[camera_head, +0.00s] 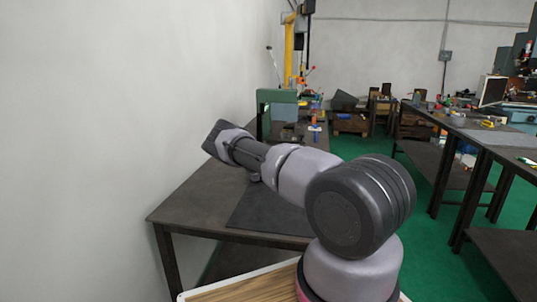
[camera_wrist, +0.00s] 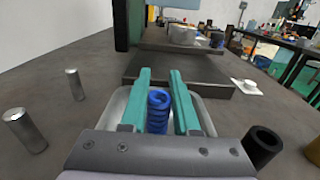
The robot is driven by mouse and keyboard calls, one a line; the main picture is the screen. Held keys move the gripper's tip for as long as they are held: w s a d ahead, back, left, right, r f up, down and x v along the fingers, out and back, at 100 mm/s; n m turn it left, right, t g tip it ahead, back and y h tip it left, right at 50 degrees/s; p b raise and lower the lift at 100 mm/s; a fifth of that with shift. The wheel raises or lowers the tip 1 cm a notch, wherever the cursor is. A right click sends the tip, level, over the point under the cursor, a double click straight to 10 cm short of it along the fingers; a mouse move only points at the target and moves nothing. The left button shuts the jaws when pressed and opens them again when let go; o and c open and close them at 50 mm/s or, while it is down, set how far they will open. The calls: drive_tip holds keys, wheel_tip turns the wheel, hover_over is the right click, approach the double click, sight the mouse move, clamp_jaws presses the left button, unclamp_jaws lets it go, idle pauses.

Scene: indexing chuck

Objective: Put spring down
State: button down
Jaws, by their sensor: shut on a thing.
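In the wrist view, my gripper (camera_wrist: 161,78) has two teal fingers, and they are shut on a blue coil spring (camera_wrist: 159,110). The spring stands roughly upright between the fingers. A shallow light-metal tray (camera_wrist: 113,108) shows below and around the fingers. I cannot tell whether the spring touches the tray. In the head view, the spring and the finger tips are hidden by my arm.
In the wrist view, two silver pins (camera_wrist: 72,84) (camera_wrist: 25,130) stand at left, and a black hollow cylinder (camera_wrist: 262,146) at right. A dark raised plate (camera_wrist: 190,78) lies beyond the tray. A small white part (camera_wrist: 247,86) lies to its right. Table (camera_head: 190,205) borders a wall.

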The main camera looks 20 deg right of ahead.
drive_tip(key=shift+f, duration=0.1)
drive_tip(key=c, duration=0.7)
unclamp_jaws()
drive_tip(key=shift+o, duration=0.2)
